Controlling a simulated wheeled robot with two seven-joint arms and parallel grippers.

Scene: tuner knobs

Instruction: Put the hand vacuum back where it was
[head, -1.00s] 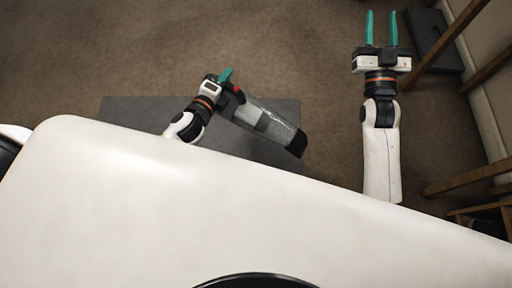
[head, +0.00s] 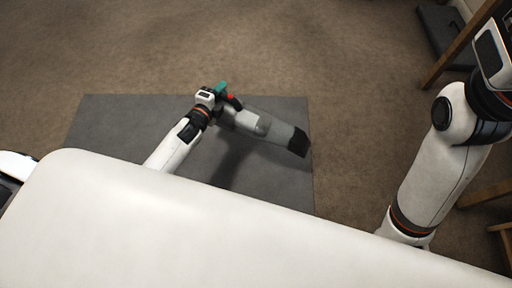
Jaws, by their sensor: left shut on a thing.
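The hand vacuum (head: 262,126) has a grey body, a black nozzle end and a red spot near its handle. My left gripper (head: 221,90) is shut on its handle end, and the teal of a finger shows there. The vacuum points right and slightly toward me, over a dark grey mat (head: 110,120) on the floor. A shadow lies on the mat below it, and I cannot tell how high it is held. My right arm is at the right edge, and its fingers are out of view.
Brown carpet surrounds the mat, with free floor beyond it. A dark flat object (head: 442,35) lies on the floor at the top right by the wall. Wooden furniture legs (head: 450,58) stand at the right. My white body hides the near floor.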

